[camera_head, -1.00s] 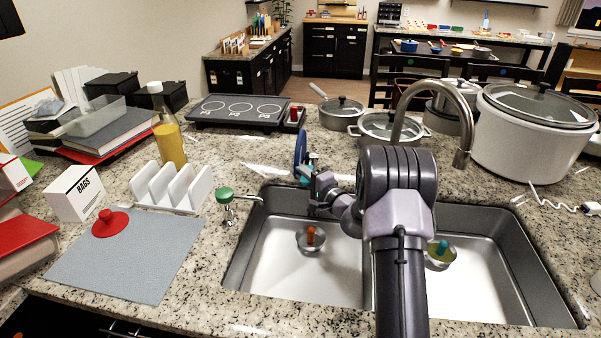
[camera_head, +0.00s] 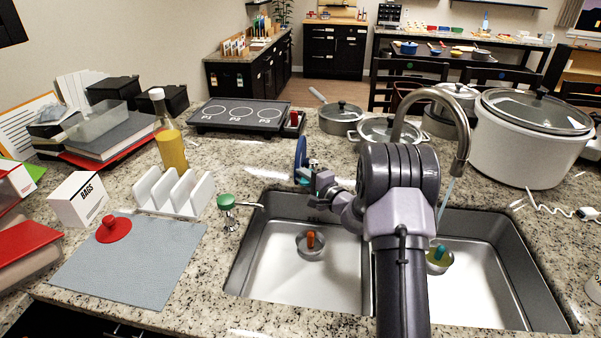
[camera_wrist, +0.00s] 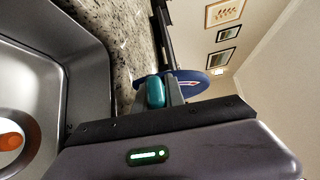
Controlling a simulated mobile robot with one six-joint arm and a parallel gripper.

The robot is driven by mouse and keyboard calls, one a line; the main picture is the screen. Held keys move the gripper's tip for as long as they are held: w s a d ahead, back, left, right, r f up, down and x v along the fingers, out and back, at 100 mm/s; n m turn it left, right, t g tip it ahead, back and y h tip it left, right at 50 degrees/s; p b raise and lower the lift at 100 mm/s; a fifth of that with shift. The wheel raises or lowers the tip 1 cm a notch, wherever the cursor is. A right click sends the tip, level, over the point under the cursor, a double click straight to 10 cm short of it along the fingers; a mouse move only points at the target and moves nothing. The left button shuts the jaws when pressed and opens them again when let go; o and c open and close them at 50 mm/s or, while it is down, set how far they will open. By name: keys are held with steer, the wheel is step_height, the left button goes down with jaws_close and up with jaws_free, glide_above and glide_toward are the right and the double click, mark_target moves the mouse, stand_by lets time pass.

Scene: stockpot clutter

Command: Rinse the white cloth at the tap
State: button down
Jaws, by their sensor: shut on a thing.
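I see no white cloth in either view. The tall curved tap (camera_head: 432,93) stands behind the sink, and a thin stream of water (camera_head: 445,203) falls from its spout towards the right basin (camera_head: 480,285). My gripper (camera_head: 313,177) is above the back of the left basin (camera_head: 290,270), left of the tap. It is shut on a blue disc (camera_head: 300,151) held edge-on, with a teal piece at the jaws. The disc (camera_wrist: 188,84) and teal piece (camera_wrist: 155,92) also show in the wrist view. My arm hides the sink divider and tap base.
Left of the sink are a small green-knobbed spout (camera_head: 227,203), a white rack (camera_head: 172,190), an oil bottle (camera_head: 170,145) and a grey mat (camera_head: 130,265) with a red lid (camera_head: 113,228). Pots (camera_head: 341,117) and a large white cooker (camera_head: 525,150) stand behind. Plugs sit in both basins.

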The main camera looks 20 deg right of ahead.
steer(key=shift+r, duration=0.15)
steer(key=c, duration=1.4)
jaws_free()
steer(key=p+v, duration=0.2)
steer(key=v, duration=1.5)
steer(key=shift+r, duration=0.3)
steer(key=shift+s+d, duration=0.15)
